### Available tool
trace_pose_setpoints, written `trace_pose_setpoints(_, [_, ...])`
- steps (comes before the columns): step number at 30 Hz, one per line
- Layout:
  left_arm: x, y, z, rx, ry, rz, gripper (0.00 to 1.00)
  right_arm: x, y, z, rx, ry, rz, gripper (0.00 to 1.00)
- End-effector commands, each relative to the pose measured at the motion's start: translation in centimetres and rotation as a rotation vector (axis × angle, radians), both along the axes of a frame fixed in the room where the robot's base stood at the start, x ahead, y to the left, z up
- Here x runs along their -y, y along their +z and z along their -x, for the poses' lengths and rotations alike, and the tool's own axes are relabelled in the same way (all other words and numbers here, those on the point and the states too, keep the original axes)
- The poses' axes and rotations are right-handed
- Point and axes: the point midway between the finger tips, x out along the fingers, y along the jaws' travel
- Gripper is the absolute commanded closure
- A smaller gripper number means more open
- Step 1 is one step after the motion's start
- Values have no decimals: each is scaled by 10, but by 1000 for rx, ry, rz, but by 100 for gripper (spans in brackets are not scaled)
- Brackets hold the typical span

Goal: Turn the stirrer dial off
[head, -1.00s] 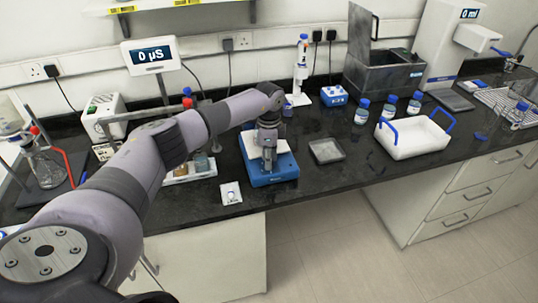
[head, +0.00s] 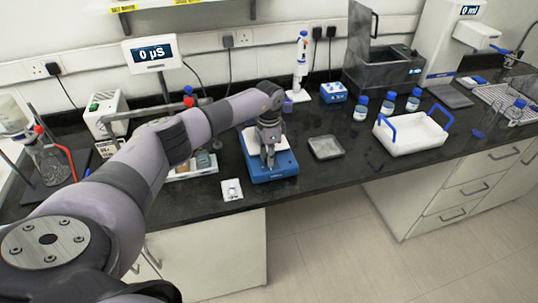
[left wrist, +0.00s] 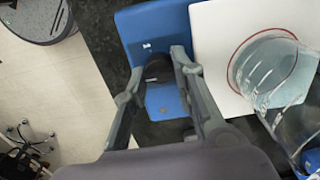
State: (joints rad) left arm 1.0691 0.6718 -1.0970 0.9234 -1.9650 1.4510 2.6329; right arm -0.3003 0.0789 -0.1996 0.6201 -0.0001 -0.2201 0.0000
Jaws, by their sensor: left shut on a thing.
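The blue stirrer (head: 256,170) with a white top plate stands on the black bench in the head view. Its blue body (left wrist: 150,25) also shows in the left wrist view. The dark stirrer dial (left wrist: 157,68) is on the blue body, between the fingers of my left gripper (left wrist: 159,72), which is shut on it. In the head view my left gripper (head: 269,158) points down at the stirrer, and the dial is hidden. A clear glass vessel (left wrist: 275,75) is over the white plate in the left wrist view. My right gripper is not in view.
A small white card-like pad (head: 231,189) lies left of the stirrer near the bench edge. A grey tray (head: 325,147) is to its right, with a white tub (head: 412,137) with blue handles beyond. Bottles and a pipette stand (head: 301,70) are behind.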

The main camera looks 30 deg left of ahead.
Motion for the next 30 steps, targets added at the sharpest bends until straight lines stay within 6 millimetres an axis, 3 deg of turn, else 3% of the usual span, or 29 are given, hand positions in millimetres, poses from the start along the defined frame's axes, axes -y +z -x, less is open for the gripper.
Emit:
trace_pose_setpoints(5, [-1, 3, -3, 9, 4, 0, 100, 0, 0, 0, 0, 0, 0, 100])
trace_pose_setpoints(6, [-1, 3, -3, 9, 4, 0, 73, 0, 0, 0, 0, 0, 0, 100])
trace_pose_setpoints(9, [-1, 3, -2, 8, 3, 0, 66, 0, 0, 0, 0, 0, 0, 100])
trace_pose_setpoints(20, [0, 6, -1, 4, 0, 0, 66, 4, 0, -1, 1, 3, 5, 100])
trace_pose_setpoints(23, [-1, 17, -2, 6, 1, 1, 66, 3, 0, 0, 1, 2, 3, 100])
trace_pose_setpoints(30, [-1, 69, -2, 9, 1, 0, 66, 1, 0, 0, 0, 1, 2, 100])
